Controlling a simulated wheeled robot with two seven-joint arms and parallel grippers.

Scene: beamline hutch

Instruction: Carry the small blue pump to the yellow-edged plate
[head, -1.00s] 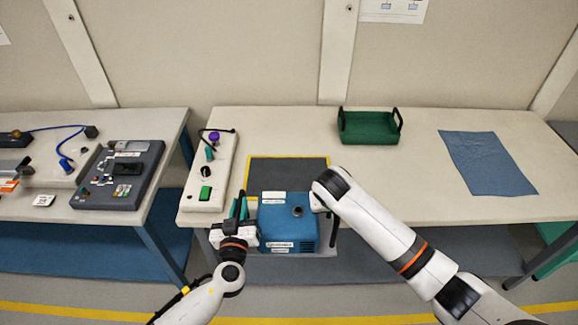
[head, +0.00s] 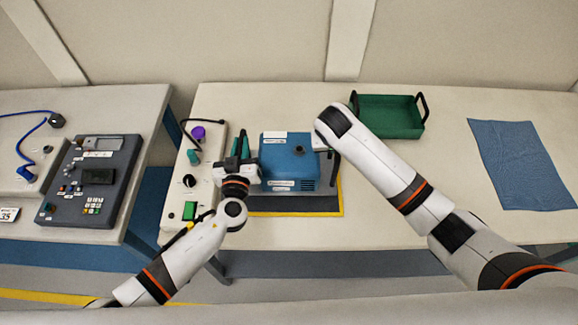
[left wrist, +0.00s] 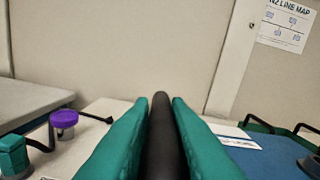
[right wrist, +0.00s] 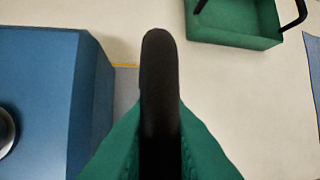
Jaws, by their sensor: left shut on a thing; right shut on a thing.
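The small blue pump (head: 287,160) is level, held between my two grippers over the yellow-edged plate (head: 290,205). The plate's dark front strip and yellow front and right edges show; the pump hides the rest. I cannot tell whether the pump touches it. My left gripper (head: 240,150) is shut on the pump's left black handle, which stands between the green fingers in the left wrist view (left wrist: 160,130). My right gripper (right wrist: 160,120) is shut on the right black handle (right wrist: 158,75). In the head view my right forearm covers most of it.
A white control box (head: 190,215) with a purple knob and green button stands close left of my left gripper. A green tray (head: 388,116) with black handles is behind my right arm. A blue cloth (head: 520,160) lies at the right. A grey instrument (head: 88,185) sits on the left table.

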